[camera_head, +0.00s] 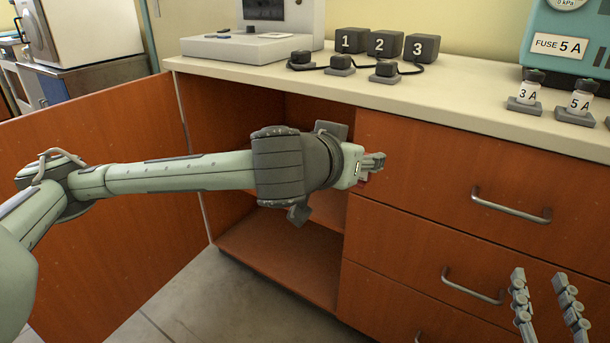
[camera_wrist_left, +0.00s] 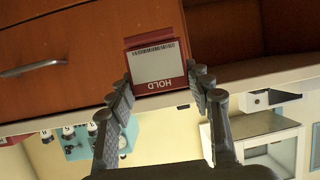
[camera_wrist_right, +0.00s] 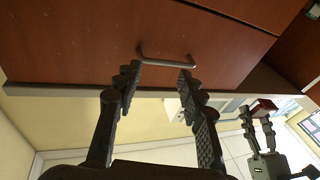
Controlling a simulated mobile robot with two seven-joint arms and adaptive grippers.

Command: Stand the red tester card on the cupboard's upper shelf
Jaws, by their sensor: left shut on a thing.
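The red tester card (camera_wrist_left: 150,42) is between the fingertips of my left gripper (camera_wrist_left: 158,88), which is shut on it. The open cupboard (camera_head: 285,255) is behind my left arm, which hides much of the inside, including most of the upper shelf. My right gripper (camera_head: 546,298) is open and empty in front of the drawers.
The cupboard door (camera_head: 110,215) stands open at left. Drawers with metal handles (camera_head: 510,206) fill the right side. The counter (camera_head: 440,95) above carries numbered blocks (camera_head: 383,43), fuses (camera_head: 525,92) and a teal device (camera_head: 565,45). The lower cupboard space looks empty where visible.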

